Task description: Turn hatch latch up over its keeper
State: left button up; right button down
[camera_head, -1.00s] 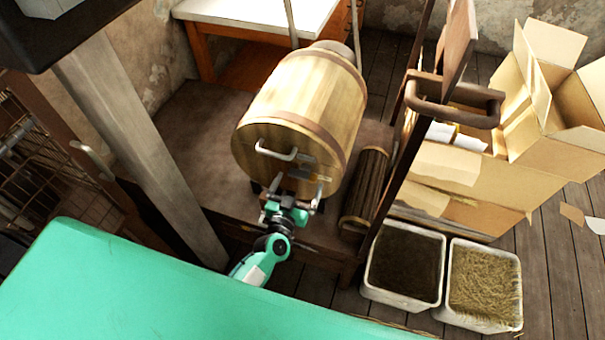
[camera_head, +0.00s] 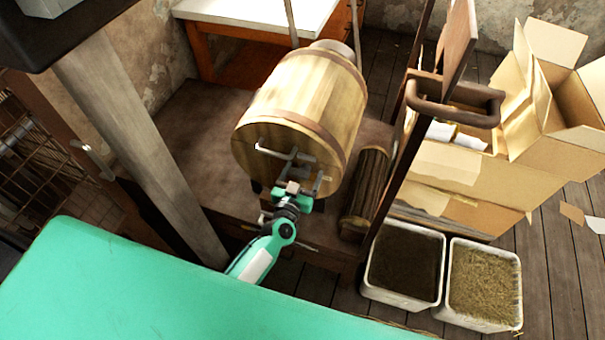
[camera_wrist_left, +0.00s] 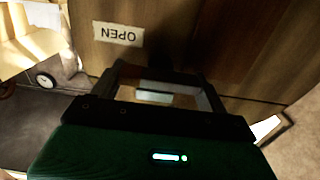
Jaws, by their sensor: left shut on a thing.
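The wooden barrel (camera_head: 305,105) lies on its side, its round front end toward me. My left gripper (camera_head: 293,188) is at the lower part of this end, shut on the hatch latch. In the left wrist view a pale piece of the latch (camera_wrist_left: 153,97) shows between the two dark fingers. The gripper hides most of the latch, and I cannot make out the keeper clearly. My right gripper is not in view.
An upside-down "OPEN" label (camera_wrist_left: 118,34) is on the wood in the left wrist view. A dark slatted roller (camera_head: 365,190) lies right of the barrel. A grey post (camera_head: 125,140) stands at left. White bins (camera_head: 402,300) and cardboard boxes (camera_head: 455,185) are at right.

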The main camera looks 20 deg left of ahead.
pick_arm(q)
jog(key=shift+n, duration=0.4)
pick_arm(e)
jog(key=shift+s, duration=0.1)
pick_arm(q)
jog(key=shift+n, duration=1.1)
jog(key=n, duration=0.3)
jog(key=shift+a+n, duration=0.1)
jog(key=shift+n, duration=0.2)
jog(key=shift+f+n, duration=0.1)
jog(key=shift+n, duration=0.8)
jog(key=n, duration=0.2)
jog(key=shift+a+f+n+b, duration=0.1)
jog(key=shift+n+b, duration=0.2)
jog(key=shift+n, duration=1)
jog(key=shift+f+n+b, duration=0.1)
jog(key=shift+n+b, duration=0.45)
jog(key=shift+n, duration=0.65)
jog(key=shift+n+b, duration=0.35)
jog(key=shift+n, duration=0.95)
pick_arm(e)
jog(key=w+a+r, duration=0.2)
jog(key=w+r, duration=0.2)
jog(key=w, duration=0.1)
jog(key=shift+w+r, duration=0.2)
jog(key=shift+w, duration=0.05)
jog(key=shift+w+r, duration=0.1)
